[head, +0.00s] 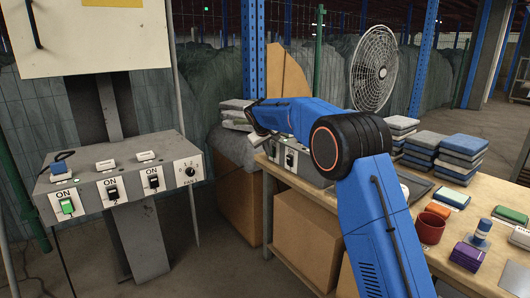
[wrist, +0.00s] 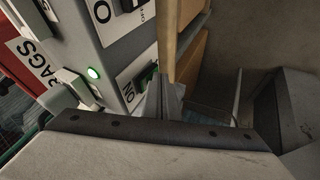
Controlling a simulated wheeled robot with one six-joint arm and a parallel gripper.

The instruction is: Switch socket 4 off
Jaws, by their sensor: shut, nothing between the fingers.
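My gripper (head: 256,137) is shut and empty, at the left end of the grey switch box on the workbench (head: 299,163). In the wrist view its narrow fingertips (wrist: 164,98) are beside a dark switch (wrist: 146,76) with an ON label (wrist: 128,92); I cannot tell whether they touch it. A lit green lamp (wrist: 93,73) shows on the box next to a pale block (wrist: 75,86). Another dark switch (wrist: 128,5) is at the top of that view. No socket number is readable, so I cannot tell which is socket 4. My arm hides part of the box.
A second grey panel (head: 125,160) at the left has several switches and a knob (head: 190,171). The workbench (head: 400,240) holds a red mug (head: 431,226), stacked cloths (head: 461,155) and a purple box (head: 467,256). A fan (head: 374,68) stands behind.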

